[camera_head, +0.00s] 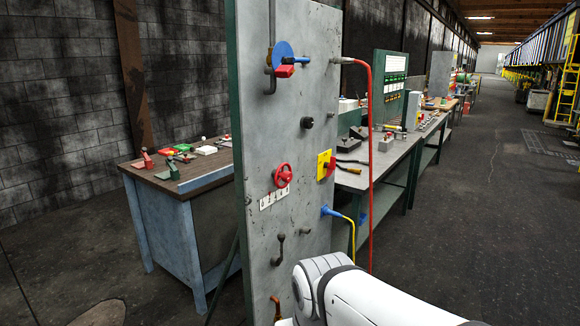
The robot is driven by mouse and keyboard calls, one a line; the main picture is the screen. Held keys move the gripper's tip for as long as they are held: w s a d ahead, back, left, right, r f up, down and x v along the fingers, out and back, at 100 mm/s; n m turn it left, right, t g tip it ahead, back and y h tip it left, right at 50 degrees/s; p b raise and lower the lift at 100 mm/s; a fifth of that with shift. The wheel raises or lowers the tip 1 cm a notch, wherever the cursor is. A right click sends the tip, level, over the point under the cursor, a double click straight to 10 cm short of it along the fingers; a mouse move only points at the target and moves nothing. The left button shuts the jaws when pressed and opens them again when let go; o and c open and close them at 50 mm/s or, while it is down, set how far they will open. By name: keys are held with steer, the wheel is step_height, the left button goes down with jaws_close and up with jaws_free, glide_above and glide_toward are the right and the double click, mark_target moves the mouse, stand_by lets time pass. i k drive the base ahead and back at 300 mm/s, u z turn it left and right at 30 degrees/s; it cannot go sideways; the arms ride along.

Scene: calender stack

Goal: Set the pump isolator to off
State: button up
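A grey upright panel (255,130) stands in front of me. On its right side is a yellow plate with a red rotary handle (327,165), which looks like the pump isolator; no label is readable and I cannot tell its setting. My white arm enters at the bottom right and reaches to the panel's lower part, below the isolator. My gripper is not in view.
The panel also bears a blue disc with red handle (284,58), a black knob (306,122), a red handwheel (283,175), a grey lever (280,249) and a blue plug (330,211). A red hose (370,150) hangs at its right. Workbenches stand behind.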

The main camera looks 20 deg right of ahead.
mark_target(332, 166)
steer(key=u, duration=0.15)
steer(key=k, duration=0.5)
steer(key=z, duration=0.9)
steer(key=i, duration=1.95)
steer(key=u, duration=0.2)
